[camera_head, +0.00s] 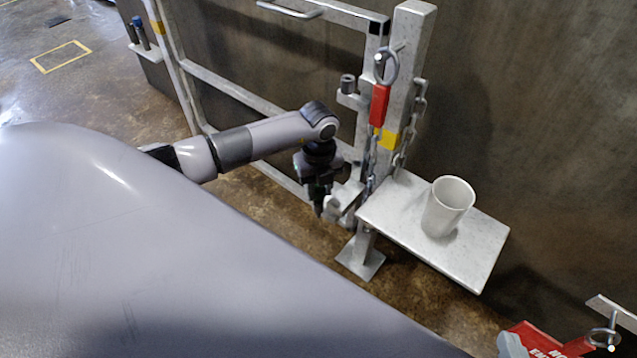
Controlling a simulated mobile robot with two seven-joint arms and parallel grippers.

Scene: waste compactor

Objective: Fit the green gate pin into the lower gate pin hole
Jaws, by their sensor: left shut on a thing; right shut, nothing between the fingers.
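My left gripper (318,208) points down beside the lower bracket of the gate post. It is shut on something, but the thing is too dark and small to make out. I cannot pick out the green gate pin. The lower gate pin hole seems to be in the pale round barrel (333,207) just right of the fingertips; its opening is not clear. I cannot tell whether fingertips and barrel touch. A similar upper barrel (347,86) sits higher on the gate frame (372,60). My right gripper is not in view.
The post (410,60) carries a red tag (380,104) on a ring, and a hanging chain. A shelf (400,222) right of it holds a white cup (447,207). A red lettered object (540,341) is at bottom right. Floor left of the gate is clear.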

